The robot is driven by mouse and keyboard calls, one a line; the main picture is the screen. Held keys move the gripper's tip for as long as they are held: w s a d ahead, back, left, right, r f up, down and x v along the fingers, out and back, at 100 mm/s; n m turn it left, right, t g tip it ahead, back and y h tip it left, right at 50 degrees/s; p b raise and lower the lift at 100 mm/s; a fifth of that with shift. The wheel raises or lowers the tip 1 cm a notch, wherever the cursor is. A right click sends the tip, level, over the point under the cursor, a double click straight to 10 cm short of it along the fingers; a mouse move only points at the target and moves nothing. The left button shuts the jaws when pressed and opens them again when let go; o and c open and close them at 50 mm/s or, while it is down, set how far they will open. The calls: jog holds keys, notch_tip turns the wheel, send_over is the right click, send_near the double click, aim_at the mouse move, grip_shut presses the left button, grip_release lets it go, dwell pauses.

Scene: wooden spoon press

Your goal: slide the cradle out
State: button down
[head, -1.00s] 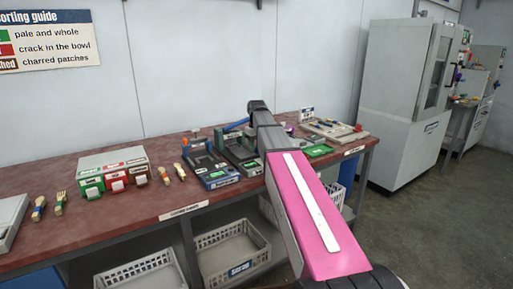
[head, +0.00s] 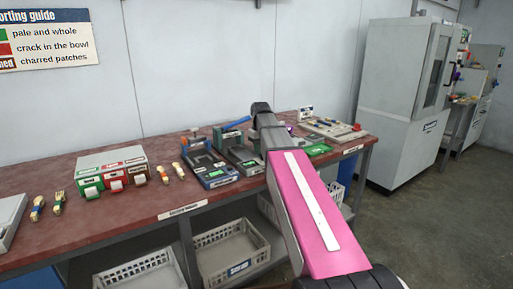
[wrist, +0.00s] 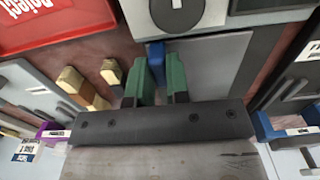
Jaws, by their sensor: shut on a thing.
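In the wrist view my gripper (wrist: 159,76) has its two green fingers closed about a small blue piece (wrist: 155,52), which shows between and just beyond the fingertips. I cannot tell for certain whether this piece is the cradle's handle. In the head view my arm reaches over the bench's right part and hides the gripper. A dark press-like station (head: 240,153) stands just left of the arm, and a blue bar (head: 236,124) rises behind it.
Another dark station (head: 208,168) stands to the left, then wooden spoons and a sorting box (head: 112,168) with green, red and dark fronts. A red tray (wrist: 50,25) and several wooden pieces (wrist: 85,86) lie near the gripper. Crates (head: 232,252) sit under the bench.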

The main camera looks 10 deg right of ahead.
jog(key=c, duration=1.1)
grip_release()
jog(key=shift+s+d, duration=0.1)
jog(key=shift+s, duration=0.1)
jog(key=shift+r, duration=0.1)
notch_tip(320, 180, up, 11)
jog(key=shift+f, duration=0.2)
